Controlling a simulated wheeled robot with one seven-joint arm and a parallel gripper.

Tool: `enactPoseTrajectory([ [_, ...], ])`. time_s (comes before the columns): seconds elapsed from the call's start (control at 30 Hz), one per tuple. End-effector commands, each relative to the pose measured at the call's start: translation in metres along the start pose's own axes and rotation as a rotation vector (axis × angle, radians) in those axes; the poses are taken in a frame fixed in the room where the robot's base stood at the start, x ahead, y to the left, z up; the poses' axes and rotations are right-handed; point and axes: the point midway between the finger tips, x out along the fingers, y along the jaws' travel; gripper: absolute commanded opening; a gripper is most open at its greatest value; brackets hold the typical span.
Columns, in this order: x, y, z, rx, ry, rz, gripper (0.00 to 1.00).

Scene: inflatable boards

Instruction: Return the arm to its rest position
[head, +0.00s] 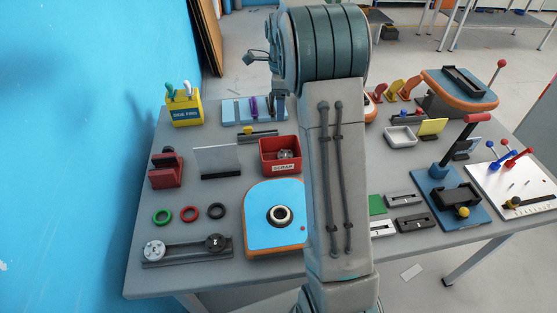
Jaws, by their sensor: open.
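My arm stands upright in the middle of the head view and bends over at the top, away from me. My gripper (279,108) shows only in part at the left edge of my arm, over the far side of the grey table (225,263). It is beside the right end of a light blue board (231,109) that has a purple piece (253,106) on it. My gripper is open, and I see nothing held in it. My arm hides part of the gripper and the middle of the table. Whether the fingers touch the board cannot be told.
A red scrap bin (281,156) and a blue-orange board with a black ring (280,215) lie left of my arm. A blue press with a red handle (452,190) stands at right. A yellow tool holder (184,108) is at the back left, near the blue wall (70,140).

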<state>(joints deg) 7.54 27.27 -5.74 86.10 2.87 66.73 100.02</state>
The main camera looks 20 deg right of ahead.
Motion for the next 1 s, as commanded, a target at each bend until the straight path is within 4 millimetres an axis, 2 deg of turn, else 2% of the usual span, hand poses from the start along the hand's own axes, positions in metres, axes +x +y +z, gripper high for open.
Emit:
enactPoseTrajectory([
  [0.5, -0.006, 0.001, 0.000, -0.001, 0.000, 0.001, 0.72],
  [0.63, -0.014, 0.010, 0.001, -0.057, -0.005, -0.010, 0.72],
  [0.77, -0.033, 0.038, 0.004, -0.232, -0.015, -0.039, 0.72],
  [1.0, -0.065, 0.117, 0.006, -0.708, -0.013, -0.117, 0.72],
])
